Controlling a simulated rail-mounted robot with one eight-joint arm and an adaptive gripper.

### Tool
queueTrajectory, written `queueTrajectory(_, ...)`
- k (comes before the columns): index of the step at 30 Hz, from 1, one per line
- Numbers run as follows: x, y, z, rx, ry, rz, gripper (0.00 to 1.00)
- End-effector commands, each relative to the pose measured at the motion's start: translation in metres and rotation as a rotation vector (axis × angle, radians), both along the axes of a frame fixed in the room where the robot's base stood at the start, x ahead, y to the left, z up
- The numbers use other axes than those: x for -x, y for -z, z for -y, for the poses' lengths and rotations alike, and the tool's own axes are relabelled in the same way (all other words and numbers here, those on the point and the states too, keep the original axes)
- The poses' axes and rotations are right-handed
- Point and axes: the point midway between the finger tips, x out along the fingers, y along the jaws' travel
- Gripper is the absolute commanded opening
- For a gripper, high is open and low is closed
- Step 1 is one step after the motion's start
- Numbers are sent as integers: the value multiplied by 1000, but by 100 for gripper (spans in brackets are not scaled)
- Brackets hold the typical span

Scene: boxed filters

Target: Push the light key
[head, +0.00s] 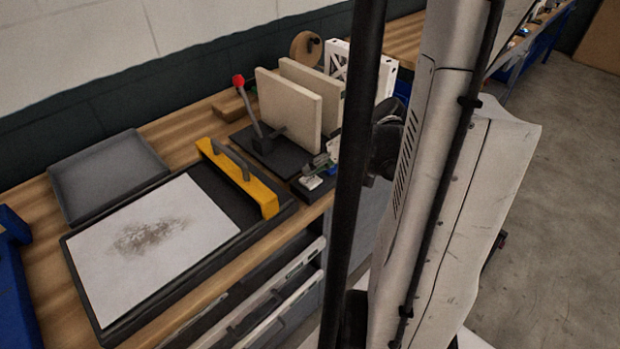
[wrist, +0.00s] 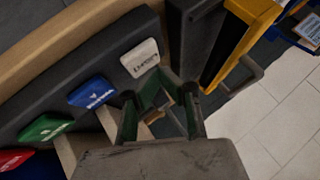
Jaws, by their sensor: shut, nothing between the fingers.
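A row of coloured keys sits on a dark panel in the wrist view. The pale, whitish key (wrist: 141,58) is at its upper end, with dark lettering I cannot read surely. A blue key (wrist: 92,91), a green key (wrist: 46,128) and a red key (wrist: 14,158) follow toward the lower left. My gripper (wrist: 160,88) is shut and empty, its tips close to the pale key; I cannot tell whether they touch it. In the head view a pale key (head: 312,183) shows at the bench edge; my column hides much of the area beside it.
In the head view, a yellow-edged tool (head: 238,176) lies beside a white sheet (head: 150,245) with a brown smudge. A grey tray (head: 108,175) stands behind it. Pale upright boards (head: 290,110) and a red-knobbed lever (head: 238,82) stand behind the keys. Drawers (head: 265,310) are below.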

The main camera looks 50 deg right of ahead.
Motion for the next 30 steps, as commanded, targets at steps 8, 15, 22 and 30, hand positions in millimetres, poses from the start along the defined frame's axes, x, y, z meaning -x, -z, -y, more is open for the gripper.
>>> queueTrajectory(8,0,1,0,0,0,0,0)
queueTrajectory(15,0,8,0,0,0,0,0)
queueTrajectory(22,0,9,0,0,0,0,0)
queueTrajectory(30,0,10,0,0,0,0,0)
